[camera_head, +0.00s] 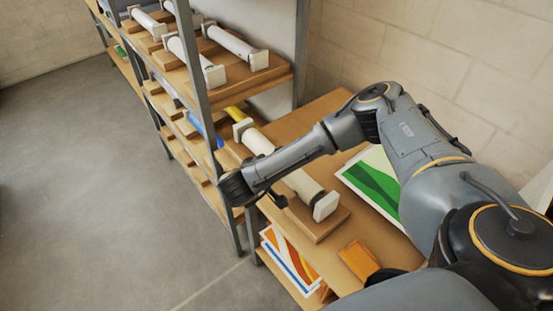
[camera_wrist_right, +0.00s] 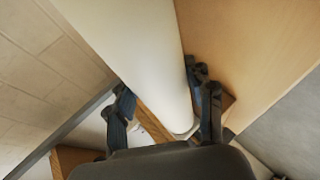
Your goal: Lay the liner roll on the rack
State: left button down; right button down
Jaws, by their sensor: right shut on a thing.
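The liner roll (camera_head: 302,187), pale cream, lies slanting over a wooden board with white square end blocks, on the table beside the rack. My right arm crosses over its middle and hides part of it. My right gripper (camera_head: 268,198) is low beside the roll; its fingers are largely hidden in the head view. In the right wrist view the pale roll (camera_wrist_right: 135,50) runs between the two fingers of my right gripper (camera_wrist_right: 163,108), which is shut on it. The rack (camera_head: 235,90) stands at the upper left with several white rolls on its shelf. My left gripper is not in view.
The tabletop (camera_head: 305,115) also bears a green-and-white print (camera_head: 375,182) and an orange block (camera_head: 358,260). Colourful prints (camera_head: 290,262) lie on a lower shelf. A rack post stands close to the roll. A block wall is behind; the floor at left is clear.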

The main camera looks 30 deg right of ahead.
jog(key=shift+f, duration=0.15)
jog(key=c, duration=0.5)
grip_release()
jog(key=shift+r, duration=0.2)
jog(key=v, duration=1.2)
jog(key=shift+s, duration=0.1)
